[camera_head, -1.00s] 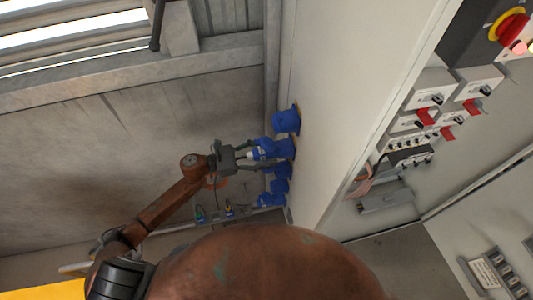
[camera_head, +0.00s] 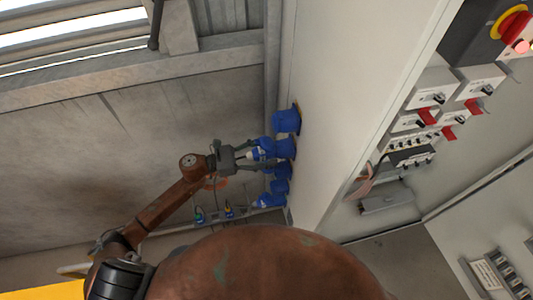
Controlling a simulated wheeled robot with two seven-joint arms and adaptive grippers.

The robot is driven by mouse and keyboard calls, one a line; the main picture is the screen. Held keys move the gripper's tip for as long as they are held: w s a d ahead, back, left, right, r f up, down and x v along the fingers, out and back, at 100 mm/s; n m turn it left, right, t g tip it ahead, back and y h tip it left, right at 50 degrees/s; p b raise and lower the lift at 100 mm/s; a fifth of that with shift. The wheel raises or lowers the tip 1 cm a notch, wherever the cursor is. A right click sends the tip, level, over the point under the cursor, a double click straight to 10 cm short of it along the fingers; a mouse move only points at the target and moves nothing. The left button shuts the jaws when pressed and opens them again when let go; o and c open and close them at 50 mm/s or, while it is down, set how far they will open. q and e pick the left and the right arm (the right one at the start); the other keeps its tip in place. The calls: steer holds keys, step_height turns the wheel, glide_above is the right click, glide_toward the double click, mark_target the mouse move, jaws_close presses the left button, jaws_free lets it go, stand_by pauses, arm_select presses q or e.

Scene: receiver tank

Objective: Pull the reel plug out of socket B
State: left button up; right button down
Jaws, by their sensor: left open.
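Several blue sockets stick out in a column from the side of the grey cabinet; the top one (camera_head: 286,121) has nothing seen in it. The second socket (camera_head: 285,148) has a blue and white plug (camera_head: 262,149) at its left. My left gripper (camera_head: 252,154) is open, with its fingers reaching right around or beside this plug; I cannot tell whether they touch it. Lower blue sockets (camera_head: 281,186) lie below, with another blue plug (camera_head: 264,201) at the bottom. I cannot read socket letters. My right gripper is not in view.
The cabinet side (camera_head: 312,80) stands just right of the sockets. Its open front shows breakers and red switches (camera_head: 425,116). A rail (camera_head: 215,216) with small connectors runs below my left gripper. The wall at the left is clear.

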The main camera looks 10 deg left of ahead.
mark_target(249, 156)
arm_select(q)
steer(key=shift+c, duration=0.4)
jaws_close()
stand_by(0.4)
steer(key=shift+a+f, duration=0.1)
steer(key=shift+a, duration=0.15)
steer(key=shift+a, duration=0.15)
steer(key=shift+s+a+b, duration=0.35)
steer(key=shift+a+b, duration=0.15)
steer(key=shift+a, duration=0.15)
steer(key=shift+s+a, duration=0.1)
steer(key=shift+a, duration=0.1)
steer(key=shift+s+a+b, duration=0.25)
steer(key=shift+a+b, duration=0.25)
steer(key=shift+a, duration=0.05)
steer(key=shift+b+v, duration=0.55)
steer(key=shift+v, duration=0.55)
